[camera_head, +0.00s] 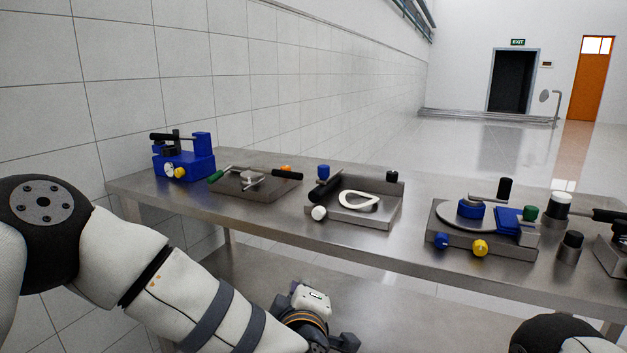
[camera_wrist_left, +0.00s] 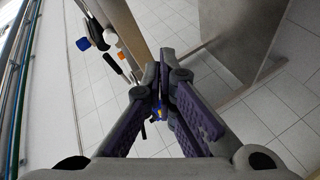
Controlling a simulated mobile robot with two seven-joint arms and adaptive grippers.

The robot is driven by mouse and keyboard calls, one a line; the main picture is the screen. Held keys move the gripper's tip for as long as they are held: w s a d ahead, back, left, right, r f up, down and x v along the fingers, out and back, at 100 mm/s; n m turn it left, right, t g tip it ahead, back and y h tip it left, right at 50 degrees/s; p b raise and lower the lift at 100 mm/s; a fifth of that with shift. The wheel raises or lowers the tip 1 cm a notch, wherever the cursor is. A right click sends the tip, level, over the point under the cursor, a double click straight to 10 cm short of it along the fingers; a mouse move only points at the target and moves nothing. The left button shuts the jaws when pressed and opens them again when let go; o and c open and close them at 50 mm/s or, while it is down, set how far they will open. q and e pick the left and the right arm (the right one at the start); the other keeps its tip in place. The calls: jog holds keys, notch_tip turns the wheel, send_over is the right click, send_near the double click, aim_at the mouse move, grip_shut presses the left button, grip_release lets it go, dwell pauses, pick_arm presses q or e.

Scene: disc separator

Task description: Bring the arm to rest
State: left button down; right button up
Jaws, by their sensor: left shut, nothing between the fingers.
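My left arm (camera_head: 190,290) comes in from the left and reaches down in front of the steel table (camera_head: 255,225). My left gripper (camera_head: 345,342) is low at the bottom middle of the head view, below the tabletop and apart from the devices on it. In the left wrist view the fingers of the left gripper (camera_wrist_left: 163,75) come together at the tips, shut with nothing between them. Part of my right arm (camera_head: 565,335) shows at the bottom right edge; its gripper is out of view.
On the table stand a blue device (camera_head: 185,160), a grey plate fixture with a green-tipped handle (camera_head: 255,182), a tray with a white ring (camera_head: 358,200), and a disc fixture with blue and yellow knobs (camera_head: 480,235). A tiled wall (camera_head: 300,75) runs behind the table.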

pick_arm(q)
jog(key=s+a+f+m+g+h, duration=0.1)
jog(key=s+a+f+m+g, duration=0.2)
jog(key=f, duration=0.4)
jog(key=s+f+m+g+h, duration=0.1)
jog(key=s+f+m, duration=0.1)
jog(key=s+f, duration=0.4)
jog(key=s+a+f+m+g+p, duration=0.2)
jog(key=s+a+f+m+g, duration=0.25)
jog(key=s+f, duration=0.65)
jog(key=s+a+m+g+y, duration=0.1)
jog(key=s+a+g, duration=0.3)
jog(key=s, duration=1)
jog(key=s+a+r+m+g, duration=0.1)
jog(key=s+a+g, duration=0.3)
jog(key=s+a, duration=0.5)
jog(key=s+m, duration=0.1)
jog(key=s, duration=0.3)
jog(key=shift+s+a+y+p, duration=0.2)
jog(key=shift+s+y+p, duration=0.1)
jog(key=shift+s+y, duration=0.1)
pick_arm(e)
jog(key=w+r+t, duration=0.1)
jog(key=w+r, duration=0.2)
jog(key=w, duration=0.2)
jog(key=shift+a+r, duration=0.2)
jog(key=shift+r, duration=0.05)
pick_arm(q)
jog(key=shift+w, duration=0.1)
